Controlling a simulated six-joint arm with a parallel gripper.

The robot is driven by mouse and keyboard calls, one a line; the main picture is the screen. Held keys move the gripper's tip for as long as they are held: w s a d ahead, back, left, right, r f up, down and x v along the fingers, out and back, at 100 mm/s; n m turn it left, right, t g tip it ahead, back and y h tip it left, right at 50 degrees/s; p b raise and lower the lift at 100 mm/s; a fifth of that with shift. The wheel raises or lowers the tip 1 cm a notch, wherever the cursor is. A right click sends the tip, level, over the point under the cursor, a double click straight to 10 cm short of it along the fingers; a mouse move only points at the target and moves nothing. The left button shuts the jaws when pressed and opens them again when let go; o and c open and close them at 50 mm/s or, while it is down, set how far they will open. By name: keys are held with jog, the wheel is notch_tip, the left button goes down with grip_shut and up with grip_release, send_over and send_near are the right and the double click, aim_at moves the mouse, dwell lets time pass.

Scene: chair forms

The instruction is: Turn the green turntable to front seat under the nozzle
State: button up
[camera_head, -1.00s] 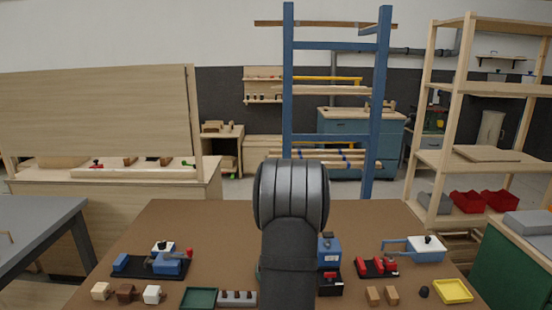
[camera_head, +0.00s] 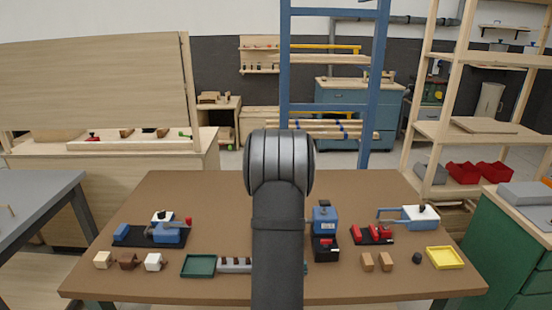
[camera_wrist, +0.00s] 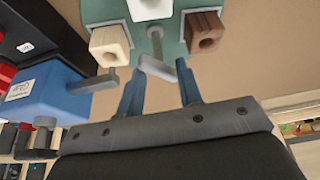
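In the wrist view the green turntable (camera_wrist: 172,48) carries a cream block (camera_wrist: 108,45), a white block (camera_wrist: 149,9) and a dark brown block (camera_wrist: 204,31). A grey bar (camera_wrist: 158,69) sticks out from the turntable near my fingertips. My gripper (camera_wrist: 160,68) is open, its two blue-grey fingers apart at the turntable's near edge, with the bar close to them; contact cannot be told. A blue machine (camera_wrist: 45,105) stands at the left, with a grey arm (camera_wrist: 94,81) reaching toward the cream block. In the head view my arm hides the gripper and most of the turntable.
In the head view the blue machine (camera_head: 325,217) stands just right of my arm. A green tray (camera_head: 198,266) and a grey holder (camera_head: 235,264) lie left of it. Small blocks and a yellow tray (camera_head: 444,258) are at the right. The table's back middle is clear.

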jog(key=s+d+r+n+y, duration=0.1)
jog(key=s+d+r+n, duration=0.2)
jog(key=r, duration=0.5)
jog(key=s+d+r+n+y, duration=0.2)
jog(key=r+n, duration=0.2)
jog(key=r, duration=0.4)
jog(key=shift+g, duration=0.4)
jog(key=x, duration=1.7)
jog(key=shift+f, duration=0.15)
grip_shut()
